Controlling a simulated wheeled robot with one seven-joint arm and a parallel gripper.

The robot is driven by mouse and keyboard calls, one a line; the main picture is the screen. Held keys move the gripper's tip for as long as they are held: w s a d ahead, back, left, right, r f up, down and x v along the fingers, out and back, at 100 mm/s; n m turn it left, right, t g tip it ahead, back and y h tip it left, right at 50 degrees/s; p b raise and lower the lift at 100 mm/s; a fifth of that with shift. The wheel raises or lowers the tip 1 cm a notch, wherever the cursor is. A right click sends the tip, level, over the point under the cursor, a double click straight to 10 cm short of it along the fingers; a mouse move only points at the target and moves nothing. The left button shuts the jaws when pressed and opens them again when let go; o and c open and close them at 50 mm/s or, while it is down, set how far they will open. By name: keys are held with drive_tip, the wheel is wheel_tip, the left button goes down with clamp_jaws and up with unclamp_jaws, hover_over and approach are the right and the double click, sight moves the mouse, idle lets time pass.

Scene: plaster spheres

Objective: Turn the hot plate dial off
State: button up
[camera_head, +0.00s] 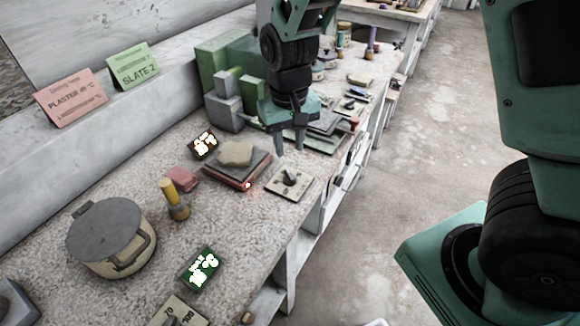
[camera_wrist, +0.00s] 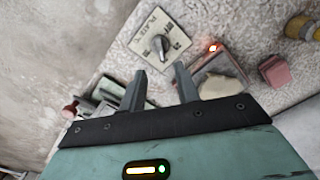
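The dial is a black knob on a square cream plate (camera_head: 289,183) at the bench's front edge, beside the hot plate (camera_head: 236,172). In the wrist view the dial knob (camera_wrist: 161,48) shows beyond my fingertips, with a printed word and small marks around it. The marks are too small to tell its setting. The hot plate is a dark slab on a reddish base, with a tan lump (camera_head: 236,153) on top. A red light (camera_wrist: 213,47) glows by it. My gripper (camera_head: 289,148) is open and empty, fingers pointing down, above and behind the dial, apart from it.
A second dial plate (camera_head: 184,311) marked 70 and 100 lies at the near edge. A lidded pot (camera_head: 111,238), a yellow-topped bottle (camera_head: 174,199), a pink block (camera_head: 181,179) and two lit displays (camera_head: 200,270) stand on the bench. Grey and green blocks stand behind my gripper.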

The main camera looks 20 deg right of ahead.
sight(289, 173)
wheel_tip(289, 173, down, 8)
drive_tip(key=shift+r, duration=0.1)
idle(0.4)
clamp_jaws()
